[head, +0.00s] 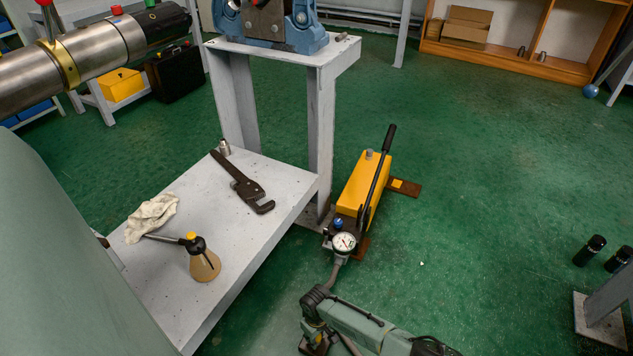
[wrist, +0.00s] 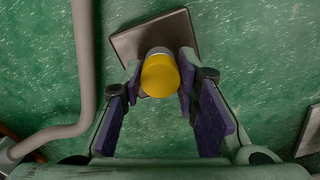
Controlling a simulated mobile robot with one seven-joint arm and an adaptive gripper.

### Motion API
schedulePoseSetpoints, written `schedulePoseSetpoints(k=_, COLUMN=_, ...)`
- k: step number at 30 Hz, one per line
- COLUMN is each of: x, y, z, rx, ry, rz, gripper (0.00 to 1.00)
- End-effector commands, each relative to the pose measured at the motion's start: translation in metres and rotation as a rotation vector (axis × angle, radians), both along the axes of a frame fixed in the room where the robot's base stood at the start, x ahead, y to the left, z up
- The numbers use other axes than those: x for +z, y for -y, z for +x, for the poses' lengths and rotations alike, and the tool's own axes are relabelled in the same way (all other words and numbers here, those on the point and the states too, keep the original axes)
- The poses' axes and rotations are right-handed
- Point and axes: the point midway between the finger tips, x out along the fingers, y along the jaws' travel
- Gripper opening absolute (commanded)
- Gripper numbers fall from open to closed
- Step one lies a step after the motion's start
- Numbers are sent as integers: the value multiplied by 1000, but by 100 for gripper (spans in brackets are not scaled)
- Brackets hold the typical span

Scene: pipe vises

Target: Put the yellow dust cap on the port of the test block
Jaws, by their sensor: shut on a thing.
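The yellow dust cap (wrist: 160,77) is between the two fingers of my gripper (wrist: 160,70) in the wrist view, and the gripper is shut on it. A pale metal cylinder, which looks like the port (wrist: 158,51), shows just beyond the cap. Behind it is a tilted grey-brown square face, apparently the test block (wrist: 130,42). The cap overlaps the cylinder in this view, so I cannot tell whether they touch or how far the cap is on. In the head view my gripper (head: 316,342) is low at the bottom edge, and the cap is not clear there.
A grey hose or pipe (wrist: 84,70) runs down the left of the wrist view. In the head view, a yellow hand pump (head: 364,190) with a gauge (head: 344,242) stands on the floor beyond my gripper. A white bench (head: 250,245) is at left; green floor (head: 480,220) is open at right.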

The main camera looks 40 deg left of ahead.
Motion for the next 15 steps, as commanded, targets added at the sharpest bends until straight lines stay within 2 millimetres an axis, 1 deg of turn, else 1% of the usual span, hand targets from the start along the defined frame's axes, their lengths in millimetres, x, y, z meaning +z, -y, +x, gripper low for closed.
schedulePoseSetpoints(k=3, x=-4, y=0, z=0, rx=-1, ry=0, rz=0, gripper=8)
schedulePoseSetpoints(k=4, x=-3, y=0, z=0, rx=0, ry=0, rz=0, gripper=30)
schedulePoseSetpoints(k=13, x=-2, y=0, z=0, rx=0, ry=0, rz=0, gripper=50)
schedulePoseSetpoints(k=15, x=-2, y=0, z=0, rx=0, ry=0, rz=0, gripper=52)
